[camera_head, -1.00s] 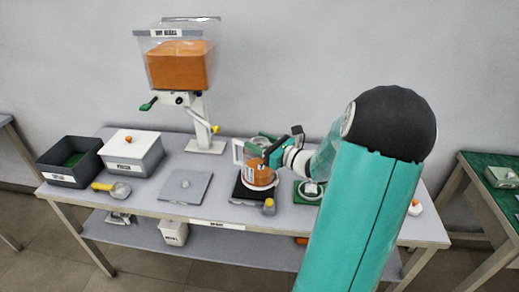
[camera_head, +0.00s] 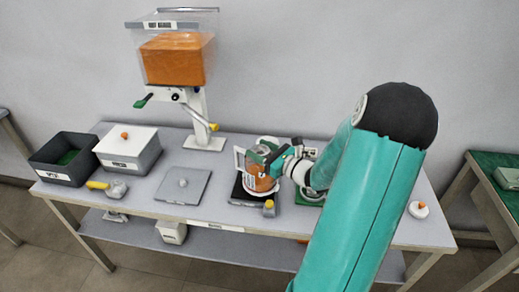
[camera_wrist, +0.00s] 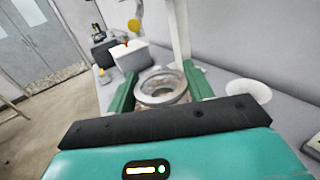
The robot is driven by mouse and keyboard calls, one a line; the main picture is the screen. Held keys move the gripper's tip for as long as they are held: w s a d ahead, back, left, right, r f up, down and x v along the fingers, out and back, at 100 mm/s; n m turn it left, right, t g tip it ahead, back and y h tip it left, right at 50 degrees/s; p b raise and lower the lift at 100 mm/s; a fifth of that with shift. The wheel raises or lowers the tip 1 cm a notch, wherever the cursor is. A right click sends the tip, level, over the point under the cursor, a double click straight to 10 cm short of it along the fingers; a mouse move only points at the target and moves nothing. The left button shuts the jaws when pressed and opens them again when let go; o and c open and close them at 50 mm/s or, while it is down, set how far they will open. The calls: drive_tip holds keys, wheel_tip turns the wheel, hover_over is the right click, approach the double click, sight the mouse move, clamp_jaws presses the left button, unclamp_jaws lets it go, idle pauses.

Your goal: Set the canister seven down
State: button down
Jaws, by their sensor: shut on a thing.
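The clear canister (camera_head: 257,177) with orange contents and a pale handle on its left is at a black pad (camera_head: 240,195) on the table, in the head view. My gripper (camera_head: 270,163) is shut on it from the right, hiding part of its side. I cannot tell whether its base touches the pad. In the wrist view the canister's round open rim (camera_wrist: 162,88) shows between the two green fingers of my gripper (camera_wrist: 158,90). No number is readable on the canister.
A hopper (camera_head: 176,60) of orange material stands behind left. A grey plate (camera_head: 183,186), a white-lidded box (camera_head: 127,150), a black bin (camera_head: 66,158) and a yellow-handled scoop (camera_head: 110,188) lie left. A small yellow-topped item (camera_head: 269,208) sits at the pad's front right. A white knobbed disc (camera_head: 418,210) is right.

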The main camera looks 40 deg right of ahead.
drive_tip(key=shift+w+f, duration=0.25)
drive_tip(key=shift+f, duration=0.15)
drive_tip(key=shift+s+a, duration=0.1)
drive_tip(key=shift+s, duration=0.05)
drive_tip(key=shift+f, duration=0.15)
drive_tip(key=c, duration=0.6)
unclamp_jaws()
